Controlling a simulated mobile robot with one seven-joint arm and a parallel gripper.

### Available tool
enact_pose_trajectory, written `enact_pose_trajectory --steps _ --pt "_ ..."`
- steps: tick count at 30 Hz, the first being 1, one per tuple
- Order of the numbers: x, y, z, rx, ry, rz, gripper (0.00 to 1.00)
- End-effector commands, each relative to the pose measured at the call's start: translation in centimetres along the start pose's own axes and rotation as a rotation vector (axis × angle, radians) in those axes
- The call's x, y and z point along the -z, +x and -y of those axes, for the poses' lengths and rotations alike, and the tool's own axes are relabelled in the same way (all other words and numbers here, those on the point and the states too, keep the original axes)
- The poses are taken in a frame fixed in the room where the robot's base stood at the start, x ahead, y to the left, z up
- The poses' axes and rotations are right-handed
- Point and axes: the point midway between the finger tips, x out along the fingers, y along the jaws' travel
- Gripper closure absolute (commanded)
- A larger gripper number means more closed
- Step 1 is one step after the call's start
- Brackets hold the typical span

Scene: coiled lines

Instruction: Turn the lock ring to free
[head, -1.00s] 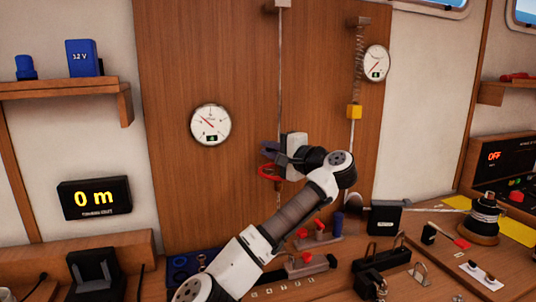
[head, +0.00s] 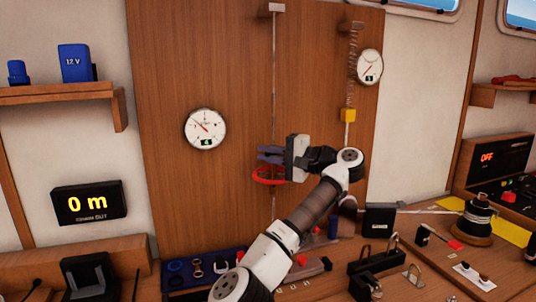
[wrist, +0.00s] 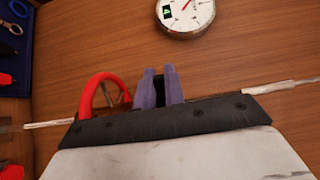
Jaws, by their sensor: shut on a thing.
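A thin upright rod (head: 274,80) runs down the wooden panel; in the wrist view the rod (wrist: 283,86) crosses sideways. A red ring (head: 258,176) sits around or beside the rod just below my gripper (head: 268,154). In the wrist view the red ring (wrist: 88,92) shows left of my gripper (wrist: 160,74). The purple fingers are shut with a narrow dark piece between them, on the rod's line. It appears to be the lock ring, but the fingers and the black gripper body hide most of it.
Round dials hang at left (head: 205,129) and upper right (head: 369,67) of the rod. A yellow block (head: 348,115) hangs under a spring nearby. A blue tool tray (head: 180,281) and black blocks (head: 379,220) crowd the bench below.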

Motion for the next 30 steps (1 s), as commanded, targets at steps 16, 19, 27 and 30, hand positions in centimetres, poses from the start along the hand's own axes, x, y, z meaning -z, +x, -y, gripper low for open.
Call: enact_pose_trajectory --steps 16,19,27,30 --pt "0.0 0.0 0.0 0.001 0.0 -0.001 0.67" --pt "0.0 -0.3 -0.1 0.0 -0.001 -0.002 0.67" --pt "0.2 -4.7 -0.6 -0.002 -0.001 -0.009 0.67" --pt "0.2 -6.8 -0.6 -0.003 -0.001 -0.007 0.67"
